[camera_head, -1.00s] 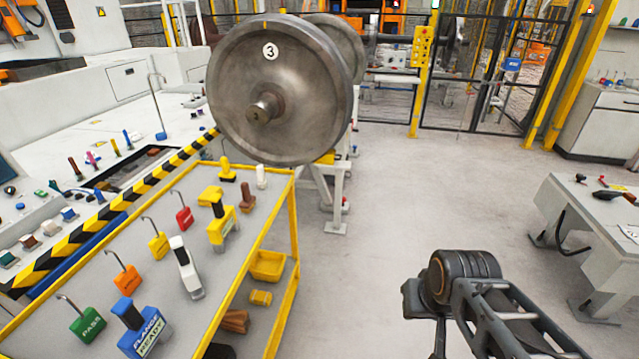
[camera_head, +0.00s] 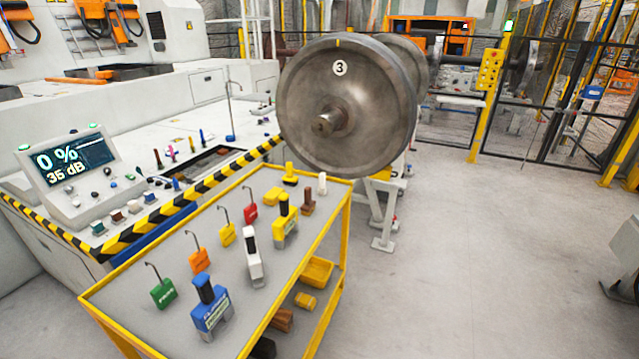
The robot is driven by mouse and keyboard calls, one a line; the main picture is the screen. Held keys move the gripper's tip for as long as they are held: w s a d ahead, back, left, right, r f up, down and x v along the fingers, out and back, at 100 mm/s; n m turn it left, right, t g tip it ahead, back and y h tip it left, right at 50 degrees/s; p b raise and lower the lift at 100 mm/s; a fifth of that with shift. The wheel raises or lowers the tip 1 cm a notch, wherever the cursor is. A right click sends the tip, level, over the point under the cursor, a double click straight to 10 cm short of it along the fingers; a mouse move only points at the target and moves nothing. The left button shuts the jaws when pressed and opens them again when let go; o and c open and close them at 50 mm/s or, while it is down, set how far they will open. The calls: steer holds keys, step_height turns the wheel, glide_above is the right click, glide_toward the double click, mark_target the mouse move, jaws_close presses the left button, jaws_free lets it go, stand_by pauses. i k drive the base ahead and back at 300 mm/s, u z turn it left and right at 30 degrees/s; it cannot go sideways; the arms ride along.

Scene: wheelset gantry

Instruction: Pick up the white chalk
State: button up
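A small white upright stick, which looks like the white chalk (camera_head: 322,184), stands at the far right corner of the yellow-framed cart (camera_head: 347,215). It is just right of a brown upright piece (camera_head: 308,201) and looks apart from it. A larger white block with a black handle (camera_head: 252,262) stands nearer on the same cart top. My gripper is not in view, and nothing covers the white stick.
The cart top also holds a blue block (camera_head: 211,311), a yellow block (camera_head: 285,228) and several hooked tags. A large wheel marked 3 (camera_head: 375,110) rises just behind the white stick. Open floor (camera_head: 480,260) lies right of the cart.

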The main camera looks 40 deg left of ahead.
mark_target(322, 190)
steer(key=u, duration=0.3)
steer(key=i, duration=1.8)
steer(key=u, duration=1.35)
steer(key=i, duration=1.05)
steer(key=u, duration=1.5)
steer(key=i, duration=0.35)
steer(key=u, duration=0.3)
